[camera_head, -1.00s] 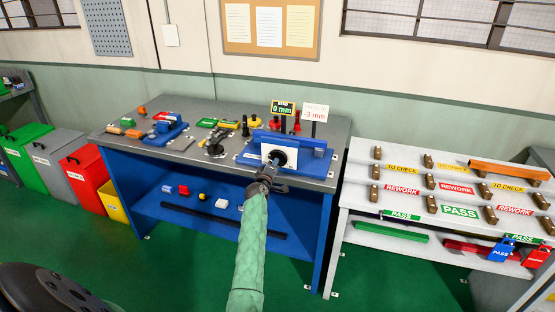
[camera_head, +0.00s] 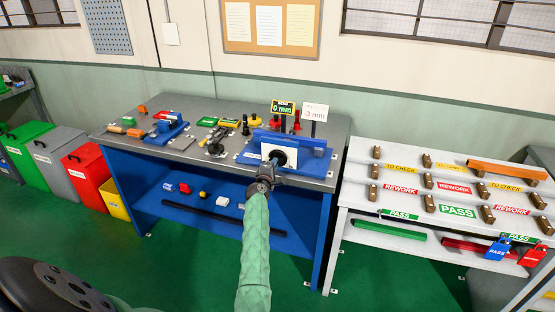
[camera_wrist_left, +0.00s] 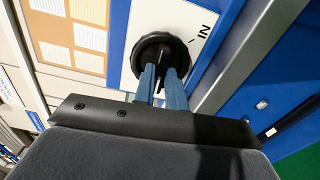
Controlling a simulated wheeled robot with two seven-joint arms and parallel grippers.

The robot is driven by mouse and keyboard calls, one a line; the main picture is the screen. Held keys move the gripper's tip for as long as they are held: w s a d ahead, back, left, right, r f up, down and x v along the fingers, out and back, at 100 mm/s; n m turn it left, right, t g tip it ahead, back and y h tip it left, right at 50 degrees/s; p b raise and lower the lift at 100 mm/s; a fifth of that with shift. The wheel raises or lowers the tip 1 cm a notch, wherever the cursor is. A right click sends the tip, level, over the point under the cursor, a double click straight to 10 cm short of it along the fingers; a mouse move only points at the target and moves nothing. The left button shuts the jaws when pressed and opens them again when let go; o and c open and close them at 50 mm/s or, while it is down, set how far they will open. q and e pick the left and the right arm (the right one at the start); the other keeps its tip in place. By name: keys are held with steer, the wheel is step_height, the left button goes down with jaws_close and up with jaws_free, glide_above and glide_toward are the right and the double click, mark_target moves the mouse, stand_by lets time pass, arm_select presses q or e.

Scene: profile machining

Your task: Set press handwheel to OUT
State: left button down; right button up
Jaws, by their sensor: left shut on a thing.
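The press (camera_head: 300,143) is a blue fixture on the grey bench top, with a white plate (camera_head: 265,152) and a black handwheel (camera_head: 281,157) on its front. My left gripper (camera_head: 275,168) is at the handwheel, its arm in a green sleeve. In the left wrist view, its blue-grey fingers (camera_wrist_left: 161,88) are shut on the round black handwheel (camera_wrist_left: 153,50). An "IN" mark (camera_wrist_left: 204,32) shows on the white plate (camera_wrist_left: 178,15) to the right of the wheel; no OUT mark is visible. My right gripper is not in view.
A green-lettered "0 mm" display (camera_head: 283,107) and a white "-3 mm" sign (camera_head: 314,112) stand behind the press. Tools and another blue fixture (camera_head: 165,131) lie left on the bench (camera_head: 215,108). A white rack (camera_head: 365,214) stands right. Open green floor lies in front.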

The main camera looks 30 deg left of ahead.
arm_select(q)
steer(key=shift+f, duration=0.1)
steer(key=shift+n+p, duration=1.15)
steer(key=shift+n, duration=1.15)
steer(key=n+p, duration=0.2)
steer(key=shift+n, duration=0.4)
steer(key=c, duration=1.6)
jaws_free()
steer(key=shift+o, duration=1.4)
